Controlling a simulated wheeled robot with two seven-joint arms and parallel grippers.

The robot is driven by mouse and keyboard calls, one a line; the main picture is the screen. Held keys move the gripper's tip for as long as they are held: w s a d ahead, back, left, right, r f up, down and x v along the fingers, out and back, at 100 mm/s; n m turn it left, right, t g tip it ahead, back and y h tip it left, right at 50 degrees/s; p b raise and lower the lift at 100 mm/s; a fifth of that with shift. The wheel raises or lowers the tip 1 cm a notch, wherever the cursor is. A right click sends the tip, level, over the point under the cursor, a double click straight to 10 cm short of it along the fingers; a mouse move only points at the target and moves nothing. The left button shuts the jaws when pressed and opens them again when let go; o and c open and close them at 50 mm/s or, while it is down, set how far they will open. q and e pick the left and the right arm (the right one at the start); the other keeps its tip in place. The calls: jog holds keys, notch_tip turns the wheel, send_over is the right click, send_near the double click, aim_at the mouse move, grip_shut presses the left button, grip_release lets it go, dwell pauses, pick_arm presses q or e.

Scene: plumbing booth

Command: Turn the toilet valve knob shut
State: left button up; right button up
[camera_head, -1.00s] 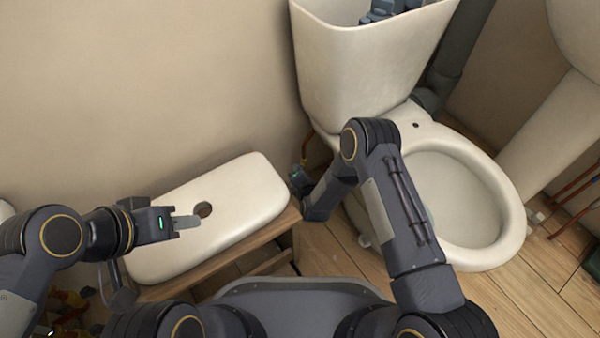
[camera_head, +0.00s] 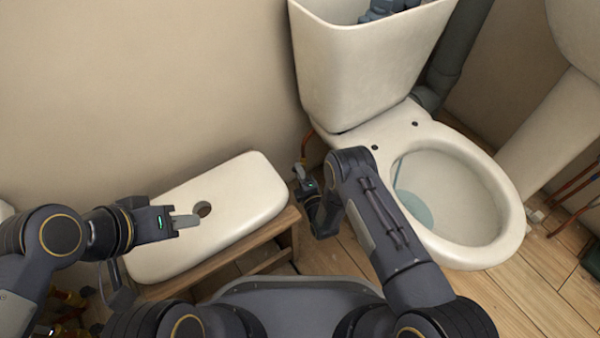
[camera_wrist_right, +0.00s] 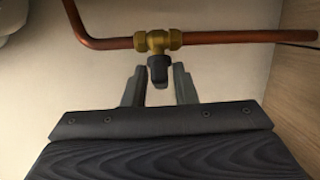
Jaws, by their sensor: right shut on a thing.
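The toilet valve is a brass body (camera_wrist_right: 157,41) on a copper pipe in the right wrist view. Its dark knob (camera_wrist_right: 159,72) points down toward my right gripper (camera_wrist_right: 159,84). The two fingers stand on either side of the knob and are shut on it. In the head view my right gripper (camera_head: 300,172) is low between the toilet and the bench, and the knob cannot be made out there. My left gripper (camera_head: 186,221) is above the white cistern lid, away from the valve; its fingers are seen side-on, so its opening is unclear.
The toilet bowl (camera_head: 455,250) and cistern (camera_head: 350,75) stand right of the valve. A white lid (camera_head: 245,190) with a round hole lies on a wooden bench (camera_head: 270,237) to the left. The copper pipe (camera_wrist_right: 235,37) runs close to the wall.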

jog(key=shift+f+m+t, duration=0.1)
jog(key=shift+m+t, duration=0.2)
jog(key=o, duration=0.8)
jog(key=shift+p+v, duration=1.6)
jog(key=shift+v, duration=2.35)
